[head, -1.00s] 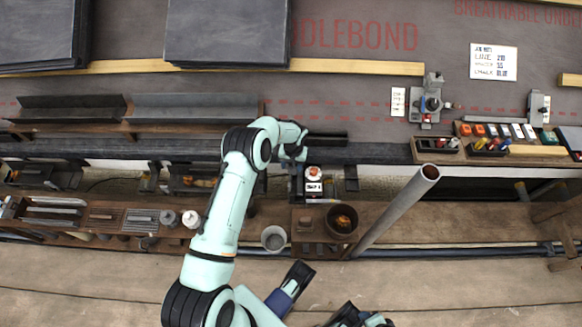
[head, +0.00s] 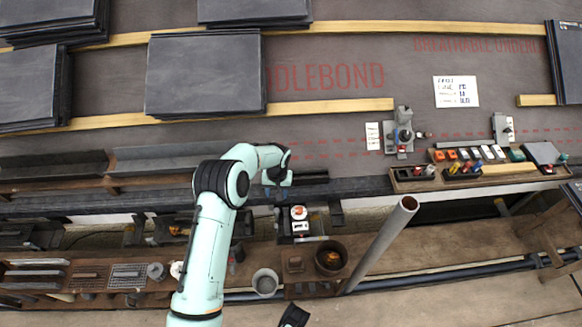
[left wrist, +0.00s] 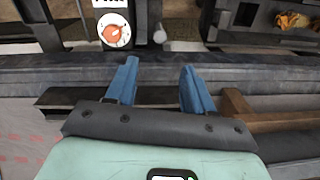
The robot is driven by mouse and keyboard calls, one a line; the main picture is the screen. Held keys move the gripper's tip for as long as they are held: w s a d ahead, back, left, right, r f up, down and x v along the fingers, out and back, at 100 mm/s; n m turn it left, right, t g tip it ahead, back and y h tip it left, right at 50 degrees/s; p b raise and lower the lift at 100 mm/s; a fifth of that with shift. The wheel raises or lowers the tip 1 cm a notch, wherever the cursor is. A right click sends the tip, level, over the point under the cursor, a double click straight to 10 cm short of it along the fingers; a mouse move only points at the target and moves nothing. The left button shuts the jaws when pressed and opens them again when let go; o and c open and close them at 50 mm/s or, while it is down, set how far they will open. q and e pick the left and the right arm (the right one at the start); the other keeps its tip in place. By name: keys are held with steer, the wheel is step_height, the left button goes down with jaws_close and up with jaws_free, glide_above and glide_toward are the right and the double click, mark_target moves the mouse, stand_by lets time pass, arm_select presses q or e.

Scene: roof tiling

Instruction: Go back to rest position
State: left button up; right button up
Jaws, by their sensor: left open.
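My left gripper (head: 276,192) reaches over the dark ledge near the middle of the head view. It sits just behind and left of a small device with an orange-and-white dial (head: 299,212). In the left wrist view, its two blue fingers (left wrist: 160,88) stand apart with nothing between them. The dark ledge (left wrist: 250,68) lies beyond and below the fingertips, and the dial (left wrist: 114,30) shows at the top left. My right gripper is not in view; only a dark part, probably of my right arm, shows at the bottom edge.
Slate stacks (head: 205,75) lie on the roof between wooden battens (head: 330,107). A grey pipe (head: 380,245) leans up right of my arm. A tool tray (head: 465,172), a clamp-like device (head: 403,132) and a grey cup (head: 265,282) stand nearby. Brown roof membrane behind the ledge is partly bare.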

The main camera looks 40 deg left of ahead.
arm_select(q)
steer(key=s+d+f+m+h+p, duration=0.2)
steer(key=s+d+h+p, duration=0.2)
steer(key=s+d+p, duration=1.2)
steer(key=s+d+r, duration=0.3)
steer(key=s+d, duration=0.1)
steer(key=s, duration=0.3)
steer(key=s+d+r, duration=0.3)
steer(key=s+d, duration=0.2)
steer(key=s, duration=0.2)
steer(key=shift+s+d+r+g+b, duration=0.2)
steer(key=shift+s+d+g+b, duration=0.1)
steer(key=shift+b, duration=0.15)
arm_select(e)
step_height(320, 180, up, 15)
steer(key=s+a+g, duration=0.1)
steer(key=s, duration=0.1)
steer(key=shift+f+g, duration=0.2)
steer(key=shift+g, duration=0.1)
arm_select(q)
steer(key=shift+w, duration=0.1)
steer(key=shift+c, duration=0.3)
steer(key=shift+c, duration=0.6)
steer(key=shift+a, duration=0.1)
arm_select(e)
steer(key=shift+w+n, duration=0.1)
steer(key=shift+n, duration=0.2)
